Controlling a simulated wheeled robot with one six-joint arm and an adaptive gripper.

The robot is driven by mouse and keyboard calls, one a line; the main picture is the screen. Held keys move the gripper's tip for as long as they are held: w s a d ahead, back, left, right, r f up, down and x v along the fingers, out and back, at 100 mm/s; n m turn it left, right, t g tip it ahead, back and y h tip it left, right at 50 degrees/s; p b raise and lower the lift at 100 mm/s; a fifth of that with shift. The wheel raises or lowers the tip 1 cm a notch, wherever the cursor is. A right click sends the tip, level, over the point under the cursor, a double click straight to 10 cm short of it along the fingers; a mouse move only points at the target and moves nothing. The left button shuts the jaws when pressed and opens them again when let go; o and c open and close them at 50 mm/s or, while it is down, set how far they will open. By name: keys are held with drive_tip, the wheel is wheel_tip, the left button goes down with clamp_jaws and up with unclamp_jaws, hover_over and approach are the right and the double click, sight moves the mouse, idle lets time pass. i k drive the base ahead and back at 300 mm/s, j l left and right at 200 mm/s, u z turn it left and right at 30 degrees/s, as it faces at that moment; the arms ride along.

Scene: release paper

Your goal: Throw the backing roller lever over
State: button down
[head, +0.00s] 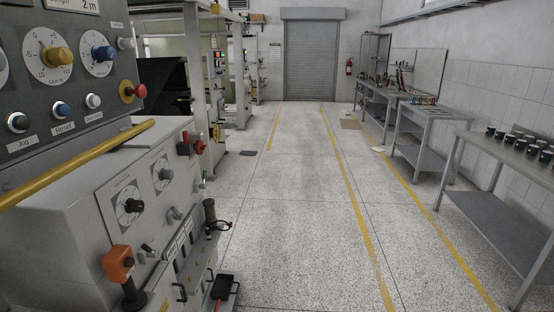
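A machine with control panels (75,215) fills the left side of the head view. No readable label shows which part is the backing roller lever. An orange block-like handle (118,262) on a dark stem stands low at the front of the machine. A dark upright grip (209,211) stands further right on the machine's side, beside a dark ring-shaped part. A red handle or knob (185,148) sits higher, at the machine's far corner. My gripper is not in view.
A yellow rail (75,165) crosses the machine's front below a panel of knobs and buttons (70,70). Benches (500,165) with cups and tools line the right wall. A shutter door (312,58) closes the back.

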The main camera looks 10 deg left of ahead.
sight(201, 185)
drive_tip(key=i+j+z, duration=0.1)
drive_tip(key=i, duration=0.8)
drive_tip(key=i+j+z, duration=0.1)
drive_tip(key=i, duration=0.8)
drive_tip(key=i+u, duration=0.1)
drive_tip(key=i, duration=0.35)
drive_tip(key=i+l+u, duration=0.15)
drive_tip(key=i, duration=0.3)
drive_tip(key=i+l+u, duration=0.1)
drive_tip(key=i, duration=0.4)
drive_tip(key=i+u, duration=0.75)
